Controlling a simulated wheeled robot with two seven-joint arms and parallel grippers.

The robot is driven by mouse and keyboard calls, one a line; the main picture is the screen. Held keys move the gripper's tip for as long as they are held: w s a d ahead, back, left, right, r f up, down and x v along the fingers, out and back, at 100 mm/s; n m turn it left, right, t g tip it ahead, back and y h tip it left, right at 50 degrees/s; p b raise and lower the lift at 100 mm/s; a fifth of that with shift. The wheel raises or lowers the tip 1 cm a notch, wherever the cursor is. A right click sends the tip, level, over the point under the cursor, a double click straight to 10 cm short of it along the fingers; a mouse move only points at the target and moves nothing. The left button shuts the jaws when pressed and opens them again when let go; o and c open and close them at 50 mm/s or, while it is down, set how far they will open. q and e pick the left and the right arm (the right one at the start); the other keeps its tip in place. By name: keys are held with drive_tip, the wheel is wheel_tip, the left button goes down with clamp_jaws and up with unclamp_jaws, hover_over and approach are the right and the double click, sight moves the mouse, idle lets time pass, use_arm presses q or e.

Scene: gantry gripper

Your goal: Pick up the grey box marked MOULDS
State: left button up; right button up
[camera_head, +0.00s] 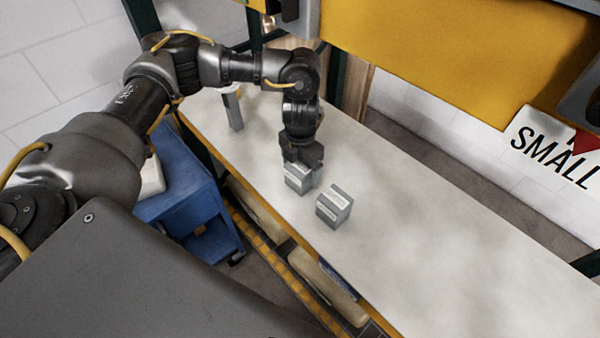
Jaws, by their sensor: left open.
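Two small grey boxes with pale labels stand close together on the pale bench top (420,210). The lettering is too small to read, so I cannot tell which one is marked MOULDS. My left gripper (301,166) points down at the farther left box (298,182) and is open. It hides the top and back of that box; I cannot tell whether the fingers touch it. The nearer right box (334,207) stands clear of the gripper, a small gap to the right. My right gripper is not in view.
A grey upright object (235,112) stands at the bench's far left end. A yellow beam (430,50) crosses above the back of the bench. A blue cart (185,195) stands left of the bench. The bench right of the boxes is clear.

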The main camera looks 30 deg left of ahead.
use_arm(q)
drive_tip(key=shift+f+p, duration=0.3)
drive_tip(key=shift+f, duration=1.5)
drive_tip(key=shift+c, duration=0.2)
drive_tip(key=shift+a, duration=0.1)
drive_tip(key=c, duration=1.2)
